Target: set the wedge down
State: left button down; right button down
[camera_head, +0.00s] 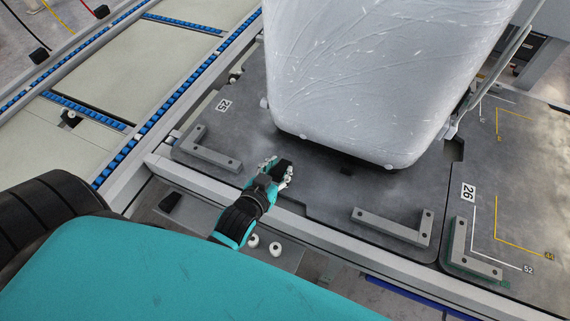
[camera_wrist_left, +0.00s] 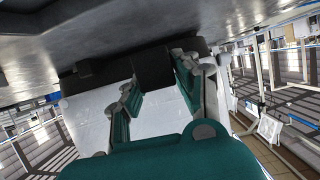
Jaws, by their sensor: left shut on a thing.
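My left gripper (camera_head: 276,174) is low over the grey plate, at the near side of the large wrapped load. In the left wrist view its two teal-padded fingers (camera_wrist_left: 157,80) are shut on a black block, the wedge (camera_wrist_left: 154,66). In the head view a dark bit of the wedge (camera_head: 283,167) shows between the fingers; the rest is hidden. I cannot tell whether the wedge touches the plate. My right gripper is not in view.
The tall load (camera_head: 375,75) in clear film stands on the grey plate (camera_head: 320,187). Metal corner brackets (camera_head: 207,152) (camera_head: 392,226) flank the gripper. A conveyor with blue rollers (camera_head: 150,130) runs at the left.

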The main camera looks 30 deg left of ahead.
aim_at(282, 163)
pick_arm(q)
jog(key=w, duration=0.3)
jog(key=shift+w+a+f, duration=0.1)
jog(key=shift+a+f, duration=0.05)
jog(key=shift+a, duration=0.2)
jog(key=shift+w+f+b, duration=0.15)
jog(key=shift+w+f, duration=0.05)
jog(key=shift+f, duration=0.7)
jog(key=shift+w+f+b, duration=0.15)
jog(key=shift+f, duration=0.75)
jog(key=shift+f, duration=0.1)
jog(key=c, duration=1)
grip_release()
jog(key=shift+o, duration=0.2)
jog(key=shift+s+r, duration=0.2)
jog(key=p+v, duration=0.1)
jog(key=v, duration=1)
jog(key=shift+s+r, duration=0.2)
jog(key=shift+s, duration=0.05)
